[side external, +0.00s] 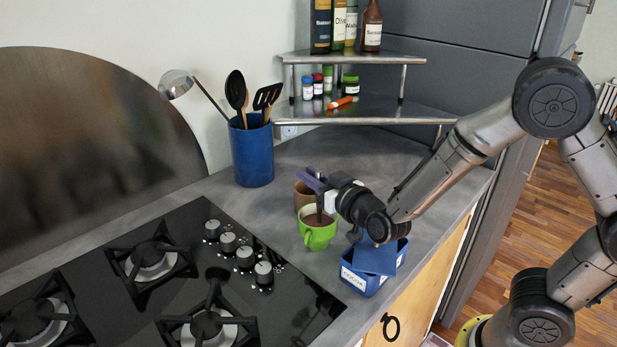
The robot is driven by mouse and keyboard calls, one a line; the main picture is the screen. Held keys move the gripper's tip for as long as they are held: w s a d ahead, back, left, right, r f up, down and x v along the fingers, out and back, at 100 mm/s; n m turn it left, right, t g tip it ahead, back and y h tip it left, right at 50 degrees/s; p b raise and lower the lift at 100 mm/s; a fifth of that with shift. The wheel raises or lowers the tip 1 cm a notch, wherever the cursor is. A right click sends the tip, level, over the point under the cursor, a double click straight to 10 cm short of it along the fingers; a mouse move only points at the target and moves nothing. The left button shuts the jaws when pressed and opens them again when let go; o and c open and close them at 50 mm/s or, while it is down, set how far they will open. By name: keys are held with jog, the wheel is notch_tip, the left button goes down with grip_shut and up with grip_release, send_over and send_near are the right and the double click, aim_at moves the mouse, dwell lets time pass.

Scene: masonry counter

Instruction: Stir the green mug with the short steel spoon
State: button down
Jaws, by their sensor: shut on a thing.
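The green mug (318,238) stands upright on the counter right of the stove, with brown liquid inside. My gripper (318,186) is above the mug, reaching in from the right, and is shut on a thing. A thin dark upright piece below the fingers reaches into the mug; it is probably the short steel spoon (319,208), but it is too small to make out clearly. The spoon's lower end is hidden in the mug. I cannot tell whether it touches the mug's wall.
A brown mug (302,193) stands just behind the green one. A blue labelled box (364,284) sits at the counter's front edge, under my wrist. A blue utensil crock (252,158) and a steel corner shelf (360,110) stand behind. The black stove (195,285) is at left.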

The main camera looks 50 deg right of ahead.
jog(key=shift+a, duration=0.4)
notch_tip(320, 180, up, 9)
jog(key=shift+w+d+r, duration=0.15)
jog(key=shift+w+d, duration=0.05)
jog(key=shift+w, duration=0.15)
dwell(0.8)
dwell(0.5)
notch_tip(320, 180, up, 4)
dwell(0.4)
dwell(0.8)
